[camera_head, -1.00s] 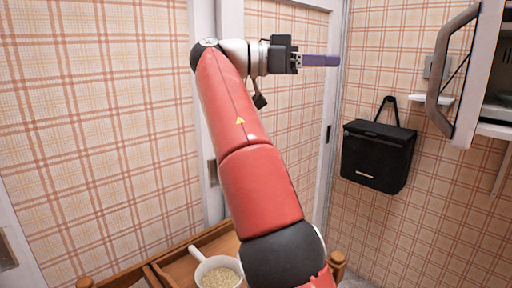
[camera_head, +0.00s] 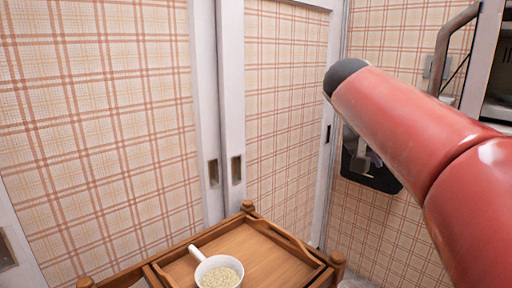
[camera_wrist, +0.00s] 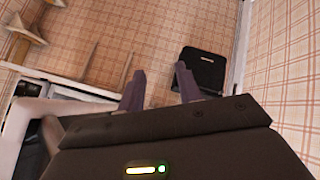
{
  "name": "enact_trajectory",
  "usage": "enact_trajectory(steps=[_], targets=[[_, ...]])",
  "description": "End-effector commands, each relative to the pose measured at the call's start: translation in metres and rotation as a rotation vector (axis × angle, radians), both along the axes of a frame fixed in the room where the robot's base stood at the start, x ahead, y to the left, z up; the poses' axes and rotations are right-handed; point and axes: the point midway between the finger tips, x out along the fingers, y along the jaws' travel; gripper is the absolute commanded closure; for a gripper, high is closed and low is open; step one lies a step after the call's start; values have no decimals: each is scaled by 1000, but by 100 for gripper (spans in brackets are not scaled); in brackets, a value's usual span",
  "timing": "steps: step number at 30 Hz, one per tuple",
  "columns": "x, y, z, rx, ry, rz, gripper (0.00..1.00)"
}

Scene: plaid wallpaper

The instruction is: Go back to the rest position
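My gripper (camera_wrist: 160,88) shows in the wrist view with its two purple fingers apart and nothing between them. In the head view my red arm reaches in from the right edge, and its far end with the gripper is mostly hidden behind it. A white pan or cup (camera_head: 219,272) of pale grain stands on a wooden tray table (camera_head: 255,248) at the bottom of the head view, away from my arm.
A black wall bag or box (camera_head: 372,178) hangs on the plaid wall, partly hidden by my arm; it also shows in the wrist view (camera_wrist: 203,70). An appliance with an open door and grey handle (camera_head: 450,40) is at the right. White sliding doors (camera_head: 232,110) stand behind the table.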

Motion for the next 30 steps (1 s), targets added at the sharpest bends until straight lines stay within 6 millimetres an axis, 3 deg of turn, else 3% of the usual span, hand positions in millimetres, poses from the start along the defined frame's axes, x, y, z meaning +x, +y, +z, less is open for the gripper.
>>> enact_trajectory(steps=[1,9,15,21,30], targets=[[-22,3,-21,59,29,61,65],[-128,61,-139,323,103,382,65],[-185,96,-207,427,88,494,65],[-203,108,-233,458,75,523,65],[-203,108,-234,459,77,523,65]])
